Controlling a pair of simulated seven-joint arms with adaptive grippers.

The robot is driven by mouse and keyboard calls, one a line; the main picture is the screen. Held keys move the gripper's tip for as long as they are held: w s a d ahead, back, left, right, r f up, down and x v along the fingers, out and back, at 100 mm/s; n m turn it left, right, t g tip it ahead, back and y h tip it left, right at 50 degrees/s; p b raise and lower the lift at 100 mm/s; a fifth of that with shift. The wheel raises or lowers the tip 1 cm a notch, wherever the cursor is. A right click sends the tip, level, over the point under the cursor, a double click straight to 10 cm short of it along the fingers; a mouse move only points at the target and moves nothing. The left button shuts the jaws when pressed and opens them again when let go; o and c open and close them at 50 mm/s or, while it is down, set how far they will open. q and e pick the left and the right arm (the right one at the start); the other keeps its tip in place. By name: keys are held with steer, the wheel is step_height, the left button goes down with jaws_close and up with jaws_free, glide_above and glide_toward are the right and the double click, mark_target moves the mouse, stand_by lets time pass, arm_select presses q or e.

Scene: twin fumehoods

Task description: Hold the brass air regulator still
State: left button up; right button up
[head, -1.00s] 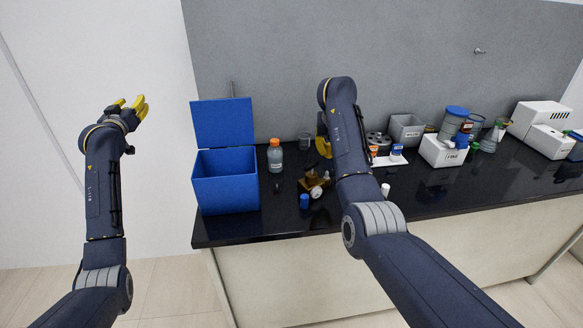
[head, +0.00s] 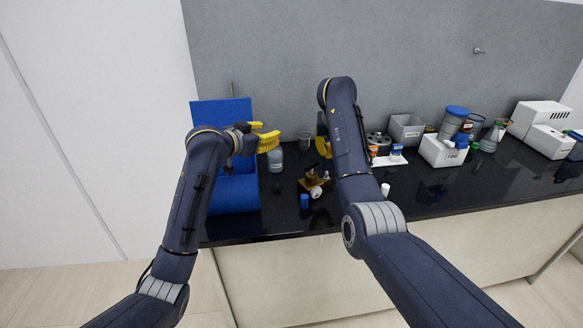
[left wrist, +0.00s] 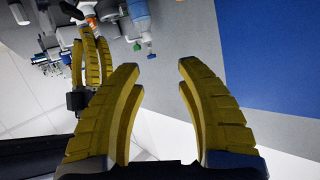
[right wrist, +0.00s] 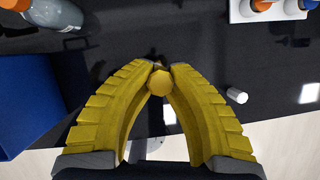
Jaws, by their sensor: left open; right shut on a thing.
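My left gripper (head: 268,138) is open over the bench by the blue box, left of the regulator. In the left wrist view nothing is between its fingers (left wrist: 158,75).
A blue open box (head: 234,196) stands at the bench's left end, partly behind my left arm. A bottle (head: 275,161) is just below my left gripper. A small blue-capped item (head: 304,201) stands near the regulator. Racks and a white box (head: 440,152) fill the right.

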mark_target(317, 165)
arm_select(q)
steer(key=s+d+f+m+g+h, duration=0.1)
steer(key=s+d+f+g+h, duration=0.15)
steer(key=s+d+f, duration=0.4)
steer(key=x, duration=0.9)
steer(key=f+x, duration=0.1)
steer(key=x, duration=0.4)
steer(key=shift+d, duration=0.2)
steer(key=shift+c, duration=0.4)
jaws_close()
steer(key=shift+f+g, duration=0.1)
steer(key=shift+g, duration=0.15)
steer(key=shift+c, duration=0.3)
jaws_free()
steer(key=shift+c, duration=0.3)
